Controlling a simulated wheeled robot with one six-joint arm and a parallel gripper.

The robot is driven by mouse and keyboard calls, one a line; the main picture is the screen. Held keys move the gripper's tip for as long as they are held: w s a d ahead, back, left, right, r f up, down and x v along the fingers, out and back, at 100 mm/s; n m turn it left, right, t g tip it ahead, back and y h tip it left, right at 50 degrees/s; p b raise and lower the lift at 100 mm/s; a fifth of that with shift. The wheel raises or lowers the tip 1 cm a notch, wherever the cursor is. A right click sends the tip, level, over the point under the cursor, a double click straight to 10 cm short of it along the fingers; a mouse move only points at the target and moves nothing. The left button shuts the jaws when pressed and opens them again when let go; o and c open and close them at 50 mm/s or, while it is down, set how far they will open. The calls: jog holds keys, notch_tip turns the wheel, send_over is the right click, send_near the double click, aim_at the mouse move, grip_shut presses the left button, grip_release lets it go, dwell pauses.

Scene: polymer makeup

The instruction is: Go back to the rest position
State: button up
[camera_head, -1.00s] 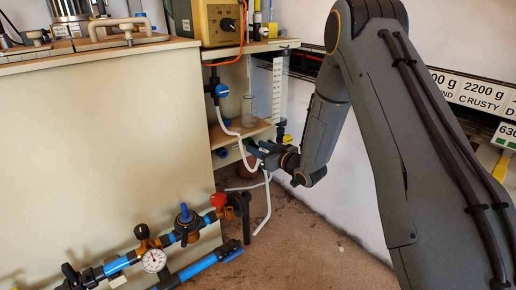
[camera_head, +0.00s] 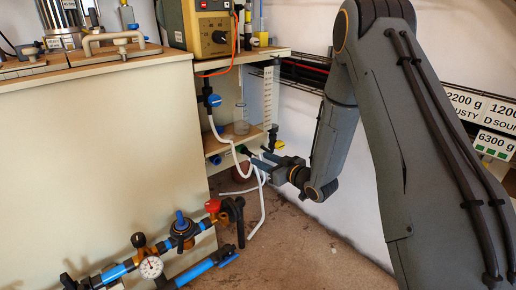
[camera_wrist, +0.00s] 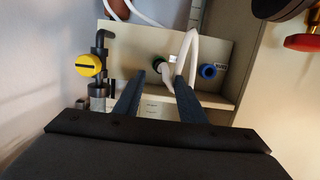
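My gripper (camera_head: 262,164) is at the end of my dark grey arm, beside the lower right side of the beige cabinet (camera_head: 95,150). In the wrist view its two fingers (camera_wrist: 158,78) stand apart, and the gap between them looks empty. Beyond the fingertips a white hose (camera_wrist: 188,45) runs to a dark-ended fitting (camera_wrist: 161,65) on a beige panel. The right fingertip overlaps the hose in the picture; I cannot tell whether they touch.
A yellow-handled valve (camera_wrist: 88,65) and a blue fitting (camera_wrist: 208,71) flank the fingers. A glass beaker (camera_head: 241,120) stands on a shelf above the gripper. Pipes with a pressure gauge (camera_head: 151,267) cross the front. The brown floor (camera_head: 310,240) is mostly clear.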

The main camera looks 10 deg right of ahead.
jog(key=s+a+r+m+g+h, duration=0.1)
jog(key=s+a+r+g+h, duration=0.45)
jog(key=s+a+r, duration=0.55)
jog(key=s+r+g+h, duration=0.15)
jog(key=s+g, duration=0.25)
jog(key=s, duration=1.4)
jog(key=s+r+g, duration=0.3)
jog(key=s+g, duration=0.1)
jog(key=s, duration=1.4)
jog(key=d+r+m+h+p, duration=0.1)
jog(key=d+r+m+p, duration=0.2)
jog(key=d+r+p, duration=0.7)
jog(key=d+r+m+h+p, duration=0.1)
jog(key=d+r+m+p, duration=0.1)
jog(key=d+r+p, duration=0.8)
notch_tip(320, 180, up, 6)
jog(key=p, duration=1.5)
jog(key=shift+w+d+r+m+p, duration=0.15)
jog(key=shift+d+r+m+p, duration=0.1)
jog(key=shift+m+p, duration=0.15)
jog(key=shift+f, duration=0.1)
